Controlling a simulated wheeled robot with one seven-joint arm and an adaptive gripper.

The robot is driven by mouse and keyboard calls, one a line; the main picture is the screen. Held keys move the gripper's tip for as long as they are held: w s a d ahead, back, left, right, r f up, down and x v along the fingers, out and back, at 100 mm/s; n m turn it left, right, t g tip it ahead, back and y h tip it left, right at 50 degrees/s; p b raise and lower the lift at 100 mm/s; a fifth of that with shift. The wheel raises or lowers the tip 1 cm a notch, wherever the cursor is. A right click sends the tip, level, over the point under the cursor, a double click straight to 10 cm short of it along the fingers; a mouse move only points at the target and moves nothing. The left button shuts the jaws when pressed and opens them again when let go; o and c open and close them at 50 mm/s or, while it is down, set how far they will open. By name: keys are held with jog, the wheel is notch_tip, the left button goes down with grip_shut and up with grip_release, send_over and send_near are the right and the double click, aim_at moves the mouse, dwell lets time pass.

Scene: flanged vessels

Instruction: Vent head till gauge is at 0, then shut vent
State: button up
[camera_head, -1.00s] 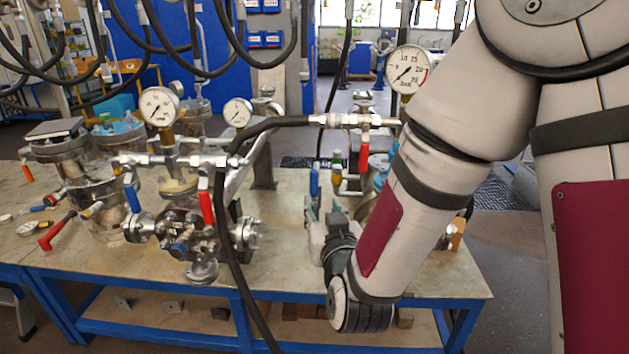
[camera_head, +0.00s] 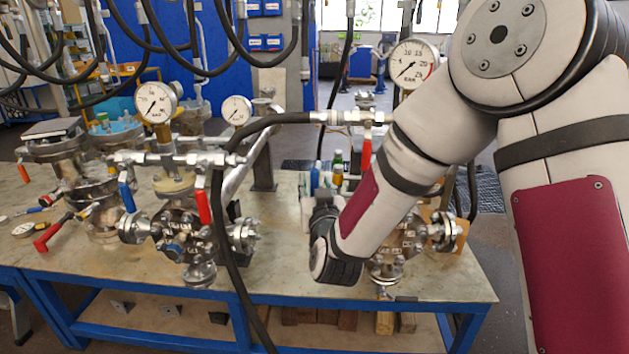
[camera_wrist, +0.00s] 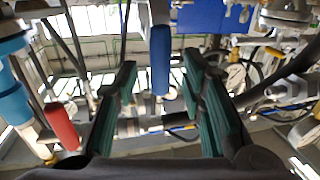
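The right vessel (camera_head: 388,240) stands partly behind my arm. Its dial gauge (camera_head: 412,63) shows a needle pointing to the lower left, near the low end; I cannot read it exactly. A red-handled valve (camera_head: 367,152) hangs below the top pipe. A blue handle (camera_head: 315,181) shows just above my gripper, which is largely hidden behind my wrist in the head view. In the wrist view, the open, teal-padded gripper (camera_wrist: 160,72) has the blue handle (camera_wrist: 160,45) between its fingers, with gaps on both sides. A red handle (camera_wrist: 61,127) is to the left, outside the fingers.
A left vessel (camera_head: 180,225) has its own gauge (camera_head: 155,102) and blue (camera_head: 127,196) and red (camera_head: 203,206) handles. A black hose (camera_head: 224,240) hangs between the vessels. Loose tools (camera_head: 62,230) lie at the bench's left. Bench (camera_head: 285,270) is clear in the middle front.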

jog(key=shift+w+a, duration=0.2)
jog(key=shift+w, duration=1.15)
jog(key=shift+c, duration=0.2)
grip_shut()
jog(key=shift+a, duration=0.15)
jog(key=a+f+n+g+h+p, duration=0.2)
jog(key=a+f+n+p, duration=0.4)
jog(key=n, duration=0.9)
jog(key=shift+w+a+f+n+h+p, duration=0.2)
jog(key=shift+a+f+n+h+p, duration=0.2)
jog(key=shift+a+f+h, duration=0.35)
jog(key=shift+d, duration=0.2)
